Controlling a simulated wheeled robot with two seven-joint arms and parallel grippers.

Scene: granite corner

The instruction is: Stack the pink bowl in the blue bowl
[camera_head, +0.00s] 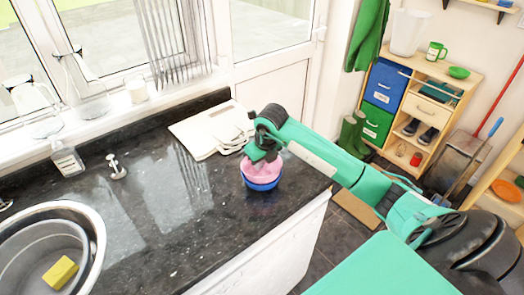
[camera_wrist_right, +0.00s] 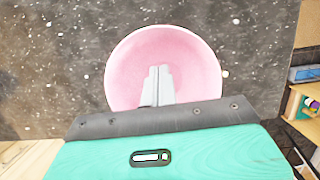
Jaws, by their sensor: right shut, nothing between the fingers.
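The pink bowl (camera_head: 271,169) sits inside the blue bowl (camera_head: 260,183) on the dark granite counter, with the blue rim and side showing below the pink. In the right wrist view the pink bowl (camera_wrist_right: 120,75) fills the middle and hides the blue bowl. My right gripper (camera_head: 262,158) is over the pink bowl. In the right wrist view its fingers (camera_wrist_right: 159,72) are together over the bowl's inside, with nothing between them. Whether the fingertips touch the bowl I cannot tell. My left gripper is not in view.
A metal basin (camera_head: 97,222) with a yellow sponge (camera_head: 60,273) is at the left. A clear bottle (camera_head: 67,158) stands near the sill. The counter (camera_head: 165,220) left of the bowls is clear.

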